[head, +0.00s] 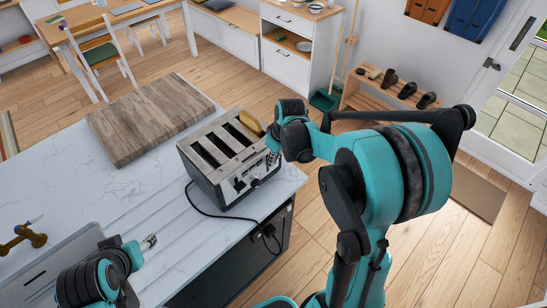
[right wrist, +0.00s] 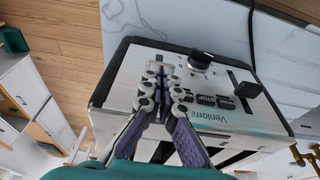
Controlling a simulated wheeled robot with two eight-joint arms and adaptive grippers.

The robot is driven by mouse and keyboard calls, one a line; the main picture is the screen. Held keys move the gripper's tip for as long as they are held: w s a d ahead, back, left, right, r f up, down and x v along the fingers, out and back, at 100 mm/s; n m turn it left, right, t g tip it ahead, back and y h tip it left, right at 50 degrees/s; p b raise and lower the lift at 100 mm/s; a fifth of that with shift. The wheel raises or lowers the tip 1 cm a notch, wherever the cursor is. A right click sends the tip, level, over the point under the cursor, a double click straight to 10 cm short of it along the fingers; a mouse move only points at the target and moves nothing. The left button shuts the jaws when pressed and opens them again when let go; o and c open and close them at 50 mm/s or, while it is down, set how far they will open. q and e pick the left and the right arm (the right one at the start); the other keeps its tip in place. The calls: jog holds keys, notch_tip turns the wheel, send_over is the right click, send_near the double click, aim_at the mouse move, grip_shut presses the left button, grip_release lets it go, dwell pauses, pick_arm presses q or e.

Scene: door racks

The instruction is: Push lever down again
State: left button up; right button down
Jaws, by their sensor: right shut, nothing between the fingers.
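The silver and black toaster (head: 205,172) stands on the white counter, with a bread slice (head: 252,123) sticking up from its slot nearest my right arm. My right gripper (head: 273,160) is shut and empty at the toaster's control end. In the right wrist view its fingertips (right wrist: 160,70) are over the silver control panel (right wrist: 131,68), beside a dark round knob (right wrist: 200,59). A black lever (right wrist: 248,89) shows farther right on the panel. Any lever under my fingers is hidden, and contact is unclear. My left gripper (head: 149,242) is over the counter, too small to judge.
A wooden board (head: 150,118) lies on the counter left of the toaster. The toaster's black cord (head: 222,215) runs over the counter edge. A brass tap (head: 22,238) is at the far left. The counter in front of the toaster is mostly clear.

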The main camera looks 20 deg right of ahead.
jog(key=shift+s+d+b+x, duration=0.1)
jog(key=shift+s+b+x, duration=0.1)
jog(key=shift+b+x, duration=0.55)
jog(key=shift+s+d+b+x, duration=0.15)
jog(key=shift+b+x, duration=0.4)
jog(key=shift+x, duration=0.3)
jog(key=shift+s+a+b+x, duration=0.1)
jog(key=shift+s+b+x, duration=0.1)
jog(key=shift+b+x, duration=0.55)
jog(key=s, duration=0.1)
jog(key=s+d+r+p, duration=0.1)
jog(key=s, duration=0.2)
jog(key=shift+d+r+p, duration=0.2)
jog(key=shift+r+p, duration=0.1)
jog(key=shift+p, duration=0.1)
jog(key=shift+w, duration=0.15)
jog(key=s+a+m+t+b, duration=0.2)
jog(key=s+a+b, duration=0.2)
jog(key=s+b, duration=0.1)
jog(key=s+a+f+m+t+h+b, duration=0.1)
jog(key=s+a+b, duration=0.3)
jog(key=s, duration=0.4)
jog(key=shift+a+m+t+b, duration=0.35)
jog(key=shift+m+t+b, duration=0.05)
jog(key=shift+t+b, duration=0.45)
